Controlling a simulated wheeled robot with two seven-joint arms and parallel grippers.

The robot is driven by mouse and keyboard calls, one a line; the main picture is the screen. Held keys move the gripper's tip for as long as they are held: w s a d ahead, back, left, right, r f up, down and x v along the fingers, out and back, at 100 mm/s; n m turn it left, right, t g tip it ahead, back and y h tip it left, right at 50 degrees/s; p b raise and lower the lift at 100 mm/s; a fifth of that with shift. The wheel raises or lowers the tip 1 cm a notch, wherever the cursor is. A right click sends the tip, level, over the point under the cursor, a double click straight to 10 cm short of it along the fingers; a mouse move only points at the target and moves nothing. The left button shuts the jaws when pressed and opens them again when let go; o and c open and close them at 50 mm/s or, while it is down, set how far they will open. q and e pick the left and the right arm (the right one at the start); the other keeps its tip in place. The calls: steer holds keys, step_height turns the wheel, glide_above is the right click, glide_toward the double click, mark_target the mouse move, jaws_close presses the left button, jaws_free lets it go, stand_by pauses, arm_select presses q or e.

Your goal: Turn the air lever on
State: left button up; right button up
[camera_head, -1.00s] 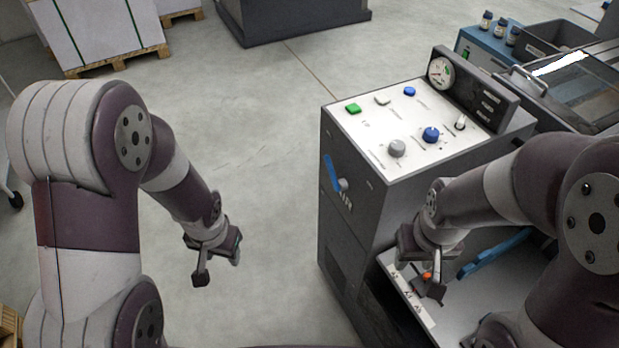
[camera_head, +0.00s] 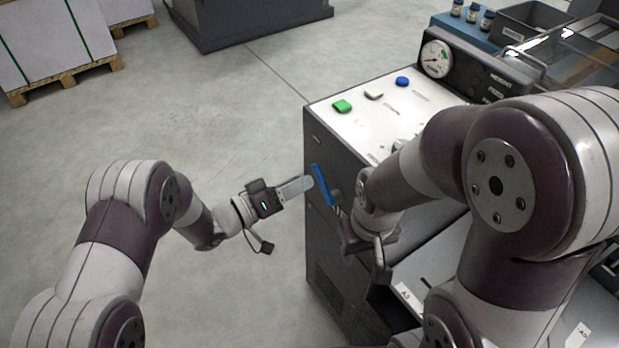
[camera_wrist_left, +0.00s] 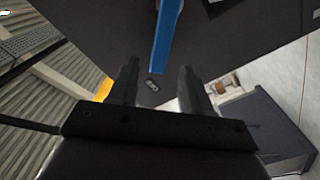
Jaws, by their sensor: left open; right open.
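The air lever is a blue handle (camera_head: 321,186) on the left side wall of the dark grey machine (camera_head: 330,240), slanting from upper left to lower right. My left gripper (camera_head: 306,184) points right at it, with its fingers just left of the handle. In the left wrist view the blue handle (camera_wrist_left: 166,40) hangs ahead of the gap between the two spread fingers (camera_wrist_left: 157,88), which are empty. My right gripper (camera_head: 372,258) is in front of the machine, right of the lever and close to it; its fingers are partly hidden by its own body.
My right arm covers part of the panel. Open floor (camera_head: 200,110) lies left of the machine. A pallet of white stacks (camera_head: 55,45) stands far left.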

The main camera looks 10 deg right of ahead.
mark_target(316, 176)
arm_select(q)
steer(key=x, duration=0.4)
jaws_close()
arm_select(e)
steer(key=shift+f, duration=0.25)
arm_select(q)
steer(key=shift+s+d, duration=0.1)
arm_select(e)
steer(key=shift+a, duration=0.1)
